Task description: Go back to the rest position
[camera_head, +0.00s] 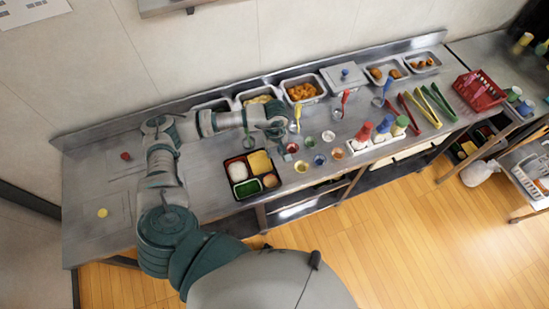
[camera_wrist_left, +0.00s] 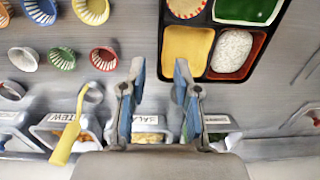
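The bento tray (camera_wrist_left: 208,22) lies beside the fingers there, at the top right. It holds white rice (camera_wrist_left: 233,50), a yellow slab (camera_wrist_left: 187,48), a green filling (camera_wrist_left: 245,10) and a round tan piece (camera_wrist_left: 185,6). My right gripper is not in view.
Small coloured cups (camera_head: 301,166) and sauce bottles (camera_head: 363,131) stand right of the tray. Food pans (camera_head: 303,90) line the back. Tongs (camera_head: 420,108) and a red basket (camera_head: 478,91) are at the right. The counter's left part is mostly clear, with a yellow disc (camera_head: 102,213).

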